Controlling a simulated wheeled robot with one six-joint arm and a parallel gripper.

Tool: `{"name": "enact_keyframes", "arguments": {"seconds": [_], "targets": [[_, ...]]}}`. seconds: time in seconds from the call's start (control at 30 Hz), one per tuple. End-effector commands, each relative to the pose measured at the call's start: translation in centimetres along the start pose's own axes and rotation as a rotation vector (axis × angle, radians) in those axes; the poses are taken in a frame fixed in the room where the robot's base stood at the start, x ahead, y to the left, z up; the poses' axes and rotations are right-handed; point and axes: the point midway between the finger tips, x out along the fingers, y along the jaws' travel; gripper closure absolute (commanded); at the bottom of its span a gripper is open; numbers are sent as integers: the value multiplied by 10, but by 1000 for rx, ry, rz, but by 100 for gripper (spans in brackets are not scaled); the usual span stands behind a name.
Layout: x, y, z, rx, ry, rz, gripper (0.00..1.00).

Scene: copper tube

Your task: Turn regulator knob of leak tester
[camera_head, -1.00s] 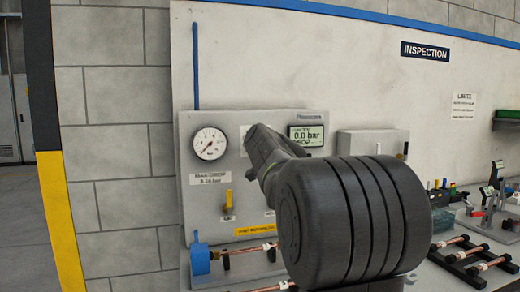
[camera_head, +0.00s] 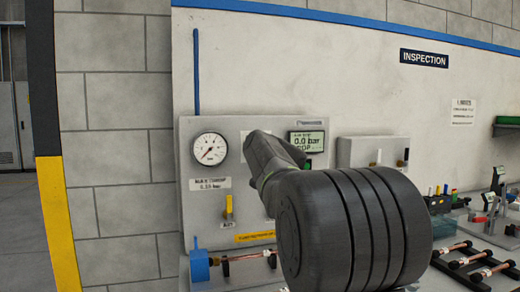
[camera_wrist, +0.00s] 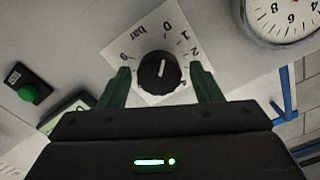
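The regulator knob (camera_wrist: 160,74) is black and round with a white mark, on a white dial plate marked in bar, in the wrist view. Its mark points up, toward the 0 side of the scale. My gripper (camera_wrist: 160,69) is open, with one dark green finger on each side of the knob and a gap on both sides. I cannot tell how deep the fingers reach along it. In the head view my arm hides the knob and the fingertips. The leak tester panel (camera_head: 196,128) carries a digital display (camera_head: 308,142) reading 0.0 bar.
A round gauge (camera_head: 209,148) sits left of my arm; it also shows in the wrist view (camera_wrist: 284,16). A yellow-handled valve (camera_head: 229,205) and a blue fitting (camera_head: 199,265) are below it. A green button (camera_wrist: 29,92) is left of the knob. Copper tube racks (camera_head: 470,262) lie right.

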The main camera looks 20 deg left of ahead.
Motion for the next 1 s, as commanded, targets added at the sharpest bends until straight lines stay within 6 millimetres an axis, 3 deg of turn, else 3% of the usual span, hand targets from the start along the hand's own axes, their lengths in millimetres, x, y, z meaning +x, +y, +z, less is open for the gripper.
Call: {"name": "enact_keyframes", "arguments": {"seconds": [0.3, 0.47, 1.0], "targets": [[-1, 0, 0, 1, -1, 0, 39], [-15, 0, 0, 2, 1, 0, 39], [-114, 1, 1, 0, 0, 0, 39]]}}
